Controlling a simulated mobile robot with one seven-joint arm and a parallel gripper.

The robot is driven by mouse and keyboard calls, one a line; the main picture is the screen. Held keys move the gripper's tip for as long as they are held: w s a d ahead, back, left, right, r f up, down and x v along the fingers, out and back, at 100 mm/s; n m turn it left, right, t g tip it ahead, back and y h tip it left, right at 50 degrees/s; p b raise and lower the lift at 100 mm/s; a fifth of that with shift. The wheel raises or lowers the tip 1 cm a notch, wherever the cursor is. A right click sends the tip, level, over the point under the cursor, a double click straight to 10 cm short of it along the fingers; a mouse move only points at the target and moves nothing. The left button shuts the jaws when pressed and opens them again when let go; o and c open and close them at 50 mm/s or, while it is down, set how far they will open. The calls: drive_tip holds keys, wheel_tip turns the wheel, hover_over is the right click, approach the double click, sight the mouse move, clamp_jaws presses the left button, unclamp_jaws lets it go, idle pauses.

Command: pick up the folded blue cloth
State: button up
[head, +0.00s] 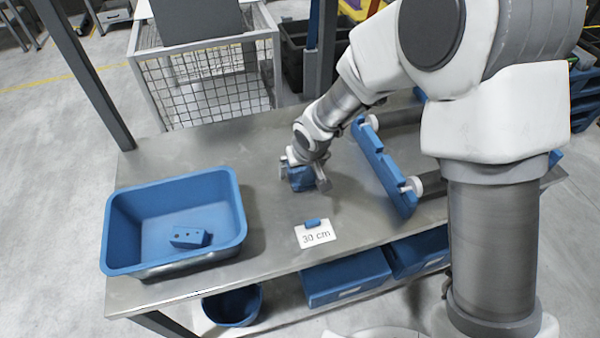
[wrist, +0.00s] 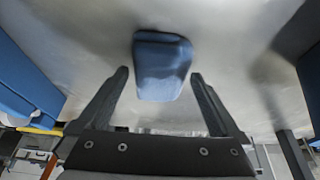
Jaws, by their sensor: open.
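The folded blue cloth (head: 301,180) is on the grey metal table, toward its middle. In the wrist view the cloth (wrist: 162,64) is a rounded blue block between and beyond the fingertips. My gripper (head: 305,177) is down over the cloth in the head view, with a finger on either side of it. In the wrist view my gripper (wrist: 160,75) is open, with a gap between each finger and the cloth. In the head view the fingers and wrist hide part of the cloth.
A blue tub (head: 125,215) holding a small blue block (head: 190,237) stands at the left of the table (head: 270,225). A "30 cm" card (head: 315,236) lies in front of the gripper. A blue bar (head: 385,170) with white rollers stands to the right. A wire cage (head: 205,90) is behind.

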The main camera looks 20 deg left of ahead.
sight(301, 170)
drive_tip(key=shift+f, duration=0.25)
drive_tip(key=shift+f+b, duration=0.25)
drive_tip(key=shift+b, duration=0.2)
idle(0.3)
drive_tip(key=c, duration=1.3)
drive_tip(key=shift+r+p, duration=0.2)
drive_tip(key=shift+p, duration=0.1)
drive_tip(key=shift+r, duration=0.15)
wheel_tip(301, 170, up, 5)
drive_tip(key=shift+w+f+p, duration=0.1)
drive_tip(key=shift+p, duration=0.7)
drive_tip(key=d+r+p, duration=0.1)
drive_tip(key=d+r, duration=0.1)
drive_tip(key=d, duration=0.1)
drive_tip(key=w+d+r+p, duration=0.1)
drive_tip(key=d+r, duration=0.1)
drive_tip(key=d, duration=0.2)
drive_tip(key=d+r+p, duration=0.1)
drive_tip(key=d+r, duration=0.1)
drive_tip(key=d, duration=0.2)
drive_tip(key=shift+w+d, duration=0.2)
drive_tip(key=shift+w, duration=0.15)
